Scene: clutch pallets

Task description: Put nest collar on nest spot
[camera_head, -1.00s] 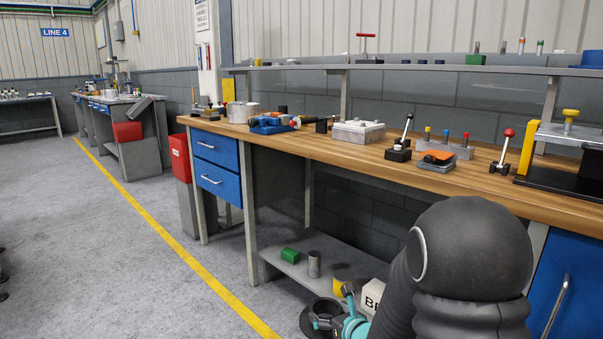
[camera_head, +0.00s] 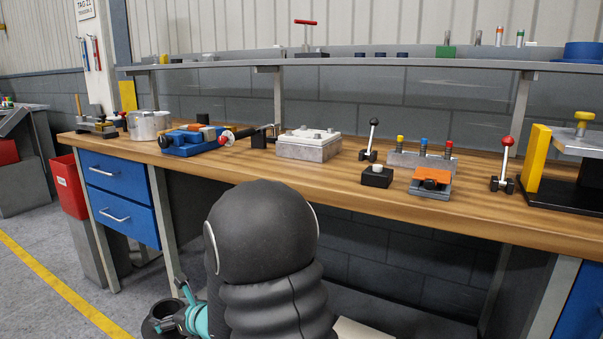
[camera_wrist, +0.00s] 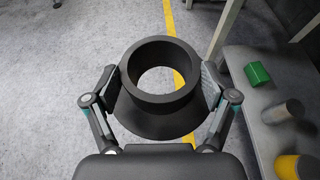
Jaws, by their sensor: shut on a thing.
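A dark grey flanged ring, which I take to be the nest collar (camera_wrist: 160,103), is gripped between the two fingers of my gripper (camera_wrist: 162,92) in the wrist view. Its round opening faces the camera, and the floor shows through it. In the head view the collar (camera_head: 160,318) and my gripper (camera_head: 178,312) are at the lower left, below the bench top and in front of the drawer unit. My arm hides part of that area. I cannot tell which place is the nest spot.
The wooden bench (camera_head: 335,188) holds a blue vise (camera_head: 190,141), a grey block (camera_head: 309,146), levers and small fixtures. A lower shelf (camera_wrist: 246,105) at right holds a green block (camera_wrist: 257,74) and cylinders. Open floor (camera_head: 35,285) lies left.

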